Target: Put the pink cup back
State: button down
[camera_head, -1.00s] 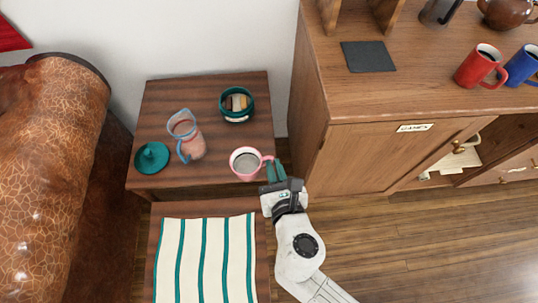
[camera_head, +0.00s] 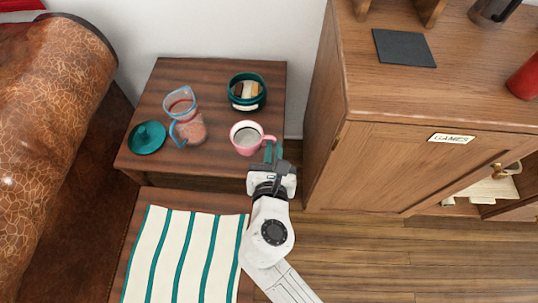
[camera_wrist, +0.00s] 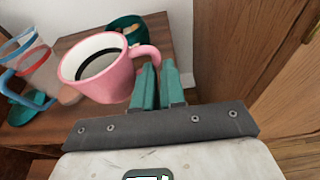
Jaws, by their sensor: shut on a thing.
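The pink cup (camera_head: 247,138) is upright over the right front of the dark wooden side table, with dark liquid or a dark inside showing. Its handle points right. My gripper (camera_head: 273,152) comes from the front right and is shut on the cup's handle. In the wrist view the pink cup (camera_wrist: 97,72) is at upper left, and the green fingers of my gripper (camera_wrist: 157,84) meet at its handle. I cannot tell whether the cup's base touches the table.
The side table (camera_head: 215,80) also holds a pitcher (camera_head: 190,125), a teal lid (camera_head: 147,138) and a teal bowl (camera_head: 247,92). A striped cloth (camera_head: 185,255) lies in front. A cabinet (camera_head: 420,160) stands right, with a dark mat (camera_head: 404,48) and a red mug (camera_head: 525,78) on top.

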jog(key=w+f, duration=0.1)
jog(key=w+f+b, duration=0.1)
jog(key=f, duration=0.1)
jog(key=w+a+f+b, duration=0.1)
jog(key=shift+w+f, duration=0.15)
jog(key=shift+f, duration=0.2)
jog(key=shift+w+a+f+b, duration=0.15)
jog(key=shift+f+b, duration=0.3)
jog(key=shift+f, duration=0.5)
jog(key=shift+w+d+f+b, duration=0.15)
jog(key=shift+f+b, duration=0.3)
jog(key=shift+f, duration=0.45)
jog(key=shift+a, duration=0.1)
jog(key=shift+f, duration=0.15)
jog(key=c, duration=1.2)
grip_release()
jog(key=shift+s+r, duration=0.25)
jog(key=p+v, duration=0.3)
jog(key=v, duration=0.8)
jog(key=shift+s+p, duration=0.25)
jog(key=shift+p, duration=0.05)
